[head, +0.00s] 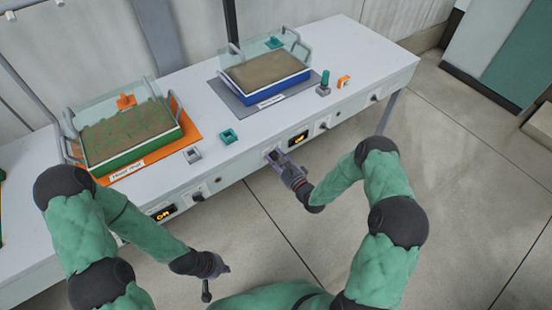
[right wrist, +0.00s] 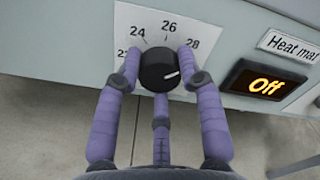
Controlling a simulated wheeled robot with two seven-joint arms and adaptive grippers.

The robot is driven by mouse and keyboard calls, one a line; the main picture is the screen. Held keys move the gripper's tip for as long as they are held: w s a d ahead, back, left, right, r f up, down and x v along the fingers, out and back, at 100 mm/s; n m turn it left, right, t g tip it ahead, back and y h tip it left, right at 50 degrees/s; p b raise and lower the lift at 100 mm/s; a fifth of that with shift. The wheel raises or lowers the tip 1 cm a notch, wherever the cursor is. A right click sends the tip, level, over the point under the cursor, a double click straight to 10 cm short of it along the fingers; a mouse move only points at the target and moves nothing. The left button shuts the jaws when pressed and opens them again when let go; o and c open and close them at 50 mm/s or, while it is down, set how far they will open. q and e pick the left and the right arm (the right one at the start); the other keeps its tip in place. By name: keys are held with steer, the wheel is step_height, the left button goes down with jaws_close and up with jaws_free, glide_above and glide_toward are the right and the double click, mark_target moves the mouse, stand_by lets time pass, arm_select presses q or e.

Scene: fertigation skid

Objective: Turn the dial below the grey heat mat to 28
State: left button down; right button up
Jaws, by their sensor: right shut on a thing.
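The grey heat mat (head: 228,98) lies on the bench under a blue tray of soil. Below it, on the bench front, is a black dial (right wrist: 160,70) on a white scale plate (right wrist: 133,17). The numbers 24, 26 and 28 show; another at the left is partly covered. The dial's white mark points right and slightly up, below the number 28; the exact reading is unclear. My right gripper (head: 271,157) is shut on the dial, its purple fingers (right wrist: 160,88) around it. My left gripper (head: 215,281) hangs in front of the bench, away from everything; its opening is unclear.
Right of the dial a display (right wrist: 262,83) reads Off, under a Heat mat label. An orange mat (head: 190,135) with a green tray lies at the left, with its own display (head: 163,213) below. The floor before the bench is clear.

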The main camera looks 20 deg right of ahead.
steer(key=o, duration=0.9)
steer(key=shift+w+d, duration=0.2)
steer(key=shift+d, duration=0.25)
steer(key=shift+o, duration=1.2)
steer(key=shift+f, duration=0.1)
steer(key=shift+a, duration=0.1)
steer(key=shift+s, duration=0.25)
steer(key=v, duration=1.1)
steer(key=shift+s, duration=0.3)
